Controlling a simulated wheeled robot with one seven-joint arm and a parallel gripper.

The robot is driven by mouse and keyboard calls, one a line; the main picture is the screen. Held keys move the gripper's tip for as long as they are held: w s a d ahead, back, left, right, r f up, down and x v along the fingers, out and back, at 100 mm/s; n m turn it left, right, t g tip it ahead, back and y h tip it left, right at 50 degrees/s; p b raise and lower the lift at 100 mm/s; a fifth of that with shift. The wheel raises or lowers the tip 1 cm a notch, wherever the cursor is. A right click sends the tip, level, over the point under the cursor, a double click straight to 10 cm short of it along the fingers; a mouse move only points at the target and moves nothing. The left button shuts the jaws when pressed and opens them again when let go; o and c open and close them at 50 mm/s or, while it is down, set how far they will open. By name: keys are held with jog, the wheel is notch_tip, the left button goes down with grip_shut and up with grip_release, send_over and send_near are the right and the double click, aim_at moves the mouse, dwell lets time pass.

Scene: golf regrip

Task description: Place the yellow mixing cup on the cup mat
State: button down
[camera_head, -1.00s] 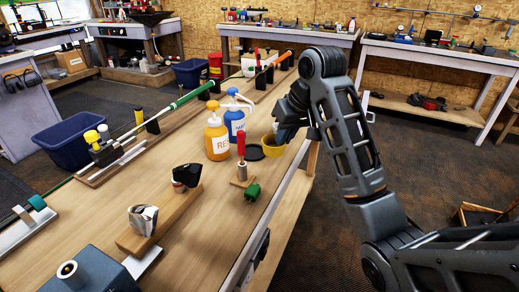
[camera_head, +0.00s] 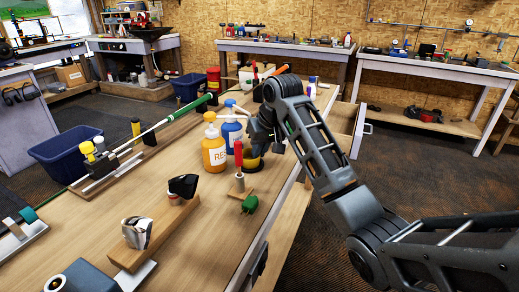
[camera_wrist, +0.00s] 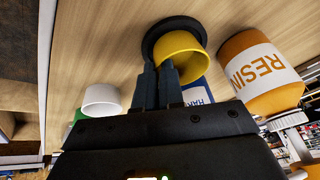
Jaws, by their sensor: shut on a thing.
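The yellow mixing cup (camera_wrist: 180,54) is gripped by its side wall between the two dark fingers of my gripper (camera_wrist: 157,88) in the wrist view. The round black cup mat (camera_wrist: 160,29) is behind the cup there, its rim showing around the cup's base end. I cannot tell whether the cup touches the mat. In the head view, my gripper (camera_head: 262,140) is low over the bench, right of the bottles. Only a bit of the cup (camera_head: 251,162) shows, partly hidden by my gripper and a red-handled tool. The mat is mostly hidden there.
The orange resin bottle (camera_head: 214,156) and blue hardener bottle (camera_head: 231,137) stand close left of the cup. The red-handled tool (camera_head: 239,160) stands just in front, with a green object (camera_head: 250,204) nearby. The bench's right edge is close.

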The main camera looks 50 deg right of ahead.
jog(key=c, duration=1.2)
grip_release()
jog(key=shift+f, duration=0.1)
jog(key=shift+c, duration=0.2)
jog(key=p+v, duration=0.3)
jog(key=v, duration=0.9)
jog(key=shift+p, duration=0.35)
